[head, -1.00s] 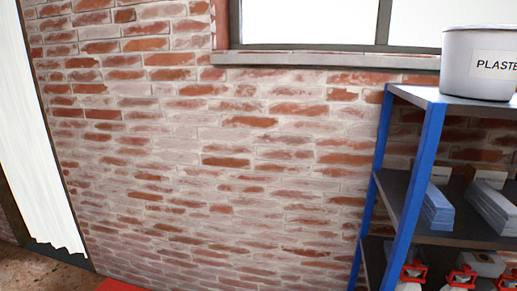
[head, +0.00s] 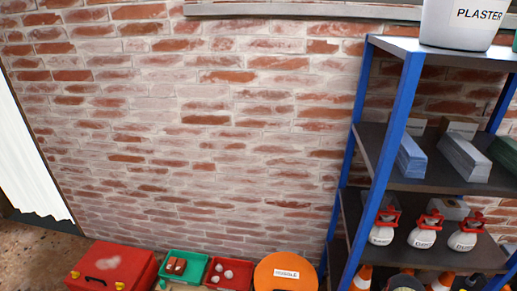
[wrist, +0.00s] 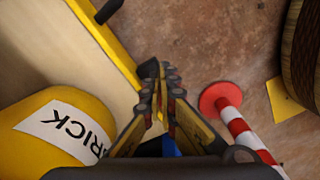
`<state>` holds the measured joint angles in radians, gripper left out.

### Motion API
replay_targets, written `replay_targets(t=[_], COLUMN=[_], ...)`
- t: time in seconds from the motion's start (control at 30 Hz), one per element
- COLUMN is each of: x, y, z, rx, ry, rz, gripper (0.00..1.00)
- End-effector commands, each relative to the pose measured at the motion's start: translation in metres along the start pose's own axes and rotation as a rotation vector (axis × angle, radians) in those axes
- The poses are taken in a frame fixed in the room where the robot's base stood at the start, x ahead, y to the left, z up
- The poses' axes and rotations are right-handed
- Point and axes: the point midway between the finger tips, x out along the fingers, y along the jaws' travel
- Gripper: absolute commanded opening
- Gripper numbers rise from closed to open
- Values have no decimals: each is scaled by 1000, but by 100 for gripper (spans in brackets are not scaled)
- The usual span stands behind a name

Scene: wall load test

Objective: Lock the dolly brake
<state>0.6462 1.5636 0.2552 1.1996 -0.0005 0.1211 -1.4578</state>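My gripper (wrist: 161,72) shows in the wrist view, pointing away over the floor. Its two fingertips are close together, and I cannot tell if they touch. I see nothing held between them. Left of it is a pale flat surface with a yellow edge (wrist: 112,48), which may be part of the dolly. A dark bar (wrist: 108,11) sticks out by that edge at the top. A yellow bucket (wrist: 70,128) with a label reading BRICK lies in view at the left. I cannot make out a dolly brake in either view. My gripper is not in the head view.
A blue-posted shelf (head: 388,150) stands at the right by the brick wall. A red toolbox (head: 112,266), green tray (head: 203,262), red tray (head: 243,284) and orange bucket (head: 286,272) line the wall. A red-and-white post (wrist: 240,128) and barrel-like object (wrist: 303,60) are right of my gripper.

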Motion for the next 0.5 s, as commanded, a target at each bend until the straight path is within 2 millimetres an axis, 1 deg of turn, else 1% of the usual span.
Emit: replay_targets(t=[0.03, 0.1, 0.4, 0.5], x=[-7, -15, -47, -55], y=[1, 1, 0, 0], z=[0, 0, 0, 0], rx=[0, 0, 1, 1], ry=[0, 0, 0, 0], rz=[2, 1, -1, -1], gripper=[0, 0, 0, 0])
